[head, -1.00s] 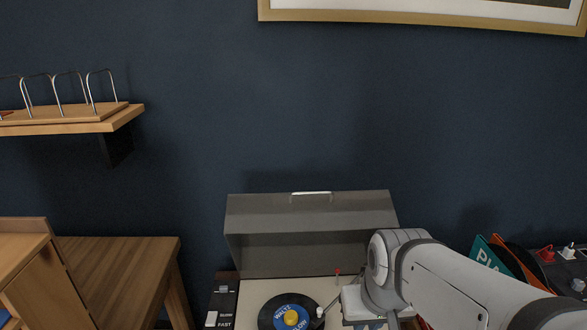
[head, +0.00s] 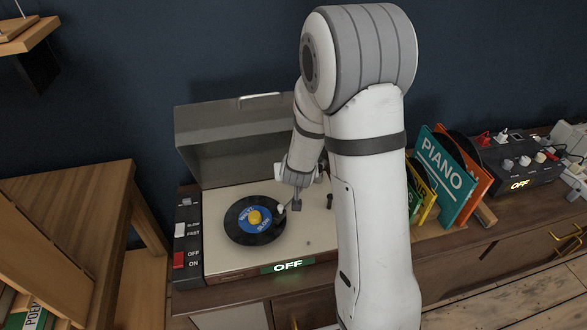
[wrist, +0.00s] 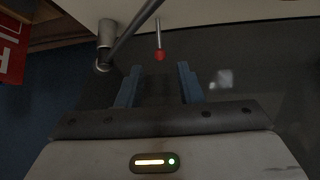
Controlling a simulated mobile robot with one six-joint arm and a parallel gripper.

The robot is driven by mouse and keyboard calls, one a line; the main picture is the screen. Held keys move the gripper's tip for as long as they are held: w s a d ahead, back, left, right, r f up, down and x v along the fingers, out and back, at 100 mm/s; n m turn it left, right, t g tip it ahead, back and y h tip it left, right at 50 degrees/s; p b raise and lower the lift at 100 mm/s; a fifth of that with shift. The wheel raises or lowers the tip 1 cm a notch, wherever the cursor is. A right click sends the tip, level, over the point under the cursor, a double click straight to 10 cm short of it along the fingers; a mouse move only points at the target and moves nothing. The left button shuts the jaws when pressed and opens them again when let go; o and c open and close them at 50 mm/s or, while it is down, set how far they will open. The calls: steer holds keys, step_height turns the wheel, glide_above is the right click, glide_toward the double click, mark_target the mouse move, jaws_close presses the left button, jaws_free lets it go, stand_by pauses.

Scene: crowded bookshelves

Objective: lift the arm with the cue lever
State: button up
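The cue lever (wrist: 160,55) is a thin metal rod with a red tip in the wrist view. Its tip lies just beyond and between the two blue fingers of my gripper (wrist: 159,67), which are apart and empty. The grey tonearm (wrist: 134,30) runs to the left of the lever. In the head view its head end (head: 281,211) is over the right edge of the black record (head: 238,234); I cannot tell whether it touches. The turntable (head: 228,272) has its lid open. My arm hides the lever and my fingertips in the head view.
The raised grey lid (head: 235,143) stands behind the deck. Switches and a red button (head: 179,260) are at its left, and a green OFF sign (head: 288,266) is in front. Record sleeves (head: 443,172) and a mixer (head: 515,168) stand to the right.

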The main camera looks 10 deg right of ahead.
steer(key=x, duration=0.7)
steer(key=shift+w+f, duration=0.2)
steer(key=shift+w, duration=0.05)
jaws_close()
